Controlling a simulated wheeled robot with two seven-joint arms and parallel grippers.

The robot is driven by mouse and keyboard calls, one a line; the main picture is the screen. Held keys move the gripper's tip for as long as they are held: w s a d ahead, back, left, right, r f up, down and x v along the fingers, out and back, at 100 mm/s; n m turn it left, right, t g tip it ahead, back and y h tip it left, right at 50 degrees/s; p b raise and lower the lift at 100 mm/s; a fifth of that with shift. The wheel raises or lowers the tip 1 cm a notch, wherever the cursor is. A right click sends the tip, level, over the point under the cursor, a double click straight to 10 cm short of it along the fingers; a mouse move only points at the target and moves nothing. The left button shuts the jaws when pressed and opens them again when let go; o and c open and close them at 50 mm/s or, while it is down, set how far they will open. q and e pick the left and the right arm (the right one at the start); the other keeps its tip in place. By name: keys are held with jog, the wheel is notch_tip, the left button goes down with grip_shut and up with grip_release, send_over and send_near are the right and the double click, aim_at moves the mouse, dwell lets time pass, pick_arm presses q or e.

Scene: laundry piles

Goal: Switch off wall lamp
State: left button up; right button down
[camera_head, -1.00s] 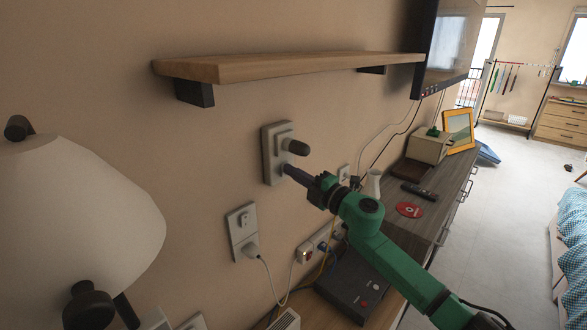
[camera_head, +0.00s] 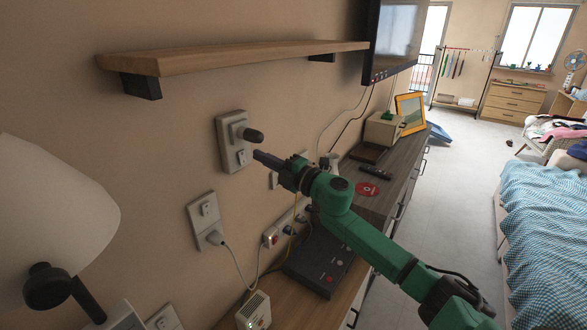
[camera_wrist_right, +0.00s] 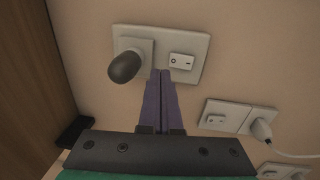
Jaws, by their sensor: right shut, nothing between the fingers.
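A lamp with a white shade (camera_head: 50,205) and a dark mount stands out from the wall at the left; I cannot tell whether it is lit. A wall plate (camera_head: 226,126) carries a black knob-like plug (camera_head: 253,135) and a small white rocker switch (camera_head: 242,157). In the right wrist view the plate holds the black plug (camera_wrist_right: 124,66) at left and the switch (camera_wrist_right: 182,62) at right. My right gripper (camera_head: 257,155) is shut and empty, its tips in front of the plate, close to the switch. In the wrist view the tips (camera_wrist_right: 161,73) lie between plug and switch. My left gripper is not visible.
A wooden shelf (camera_head: 240,55) juts out above the plate. A lower socket plate (camera_head: 203,212) holds a white plug with a cable. A long dresser (camera_head: 385,185) below carries a dark box (camera_head: 320,262), a red disc (camera_head: 367,189) and a picture frame (camera_head: 411,113). Open floor lies to the right.

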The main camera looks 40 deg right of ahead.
pick_arm(q)
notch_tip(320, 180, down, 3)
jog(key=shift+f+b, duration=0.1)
jog(key=shift+b, duration=1)
pick_arm(e)
jog(key=s+d+r, duration=0.1)
jog(key=s+d, duration=0.2)
jog(key=s, duration=0.5)
jog(key=shift+s, duration=0.2)
jog(key=shift+s+r, duration=0.1)
jog(key=shift+r, duration=0.05)
